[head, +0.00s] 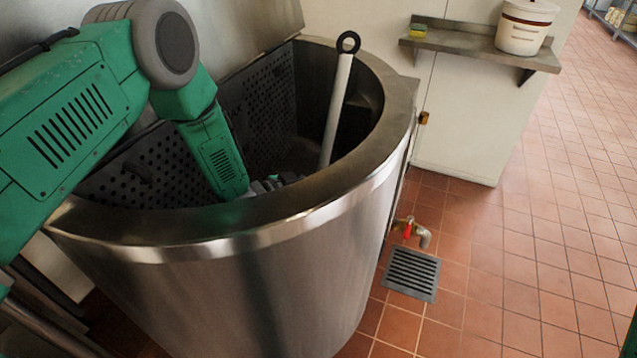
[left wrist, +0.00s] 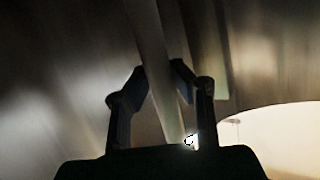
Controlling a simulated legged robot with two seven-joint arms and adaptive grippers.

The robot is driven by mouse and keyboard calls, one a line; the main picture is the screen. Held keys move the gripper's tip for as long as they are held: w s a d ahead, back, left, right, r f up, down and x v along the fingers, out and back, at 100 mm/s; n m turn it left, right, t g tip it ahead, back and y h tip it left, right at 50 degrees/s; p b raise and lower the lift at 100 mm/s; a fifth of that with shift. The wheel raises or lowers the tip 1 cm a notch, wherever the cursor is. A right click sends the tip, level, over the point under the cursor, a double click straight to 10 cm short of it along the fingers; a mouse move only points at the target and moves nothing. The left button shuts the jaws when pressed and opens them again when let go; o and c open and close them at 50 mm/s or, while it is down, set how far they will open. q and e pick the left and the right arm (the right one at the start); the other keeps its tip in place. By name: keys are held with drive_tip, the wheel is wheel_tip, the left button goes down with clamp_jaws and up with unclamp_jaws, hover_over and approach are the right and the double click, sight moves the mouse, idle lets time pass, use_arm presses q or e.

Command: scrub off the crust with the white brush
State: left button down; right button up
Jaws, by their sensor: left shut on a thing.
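The white brush (head: 337,105) stands tilted inside the big steel kettle (head: 230,265), its long handle rising above the rim to a black ring. Its lower end is hidden behind the near rim. My left arm reaches down into the kettle, and my left gripper (head: 278,183) is partly hidden by that rim. In the left wrist view my left gripper (left wrist: 160,85) has its fingers shut on the brush handle (left wrist: 158,60). The brush head and any crust cannot be made out; the kettle floor is hidden in the head view. My right gripper is out of view.
Perforated panels (head: 160,165) line the kettle's inside, and its raised lid (head: 235,20) stands behind. A red-handled drain tap (head: 412,231) sticks out at the right above a floor grate (head: 411,273). A wall shelf (head: 475,48) holds a white bucket (head: 525,27) and a sponge (head: 418,30).

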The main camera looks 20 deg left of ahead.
use_arm(q)
drive_tip(key=shift+s, duration=0.1)
drive_tip(key=s+p, duration=0.2)
drive_tip(key=s, duration=0.2)
drive_tip(key=shift+s+a, duration=0.15)
drive_tip(key=shift+a, duration=0.05)
drive_tip(key=shift+s, duration=0.1)
drive_tip(key=shift+s+a+f+p, duration=0.1)
drive_tip(key=shift+s+p, duration=0.95)
drive_tip(key=shift+s, duration=1.15)
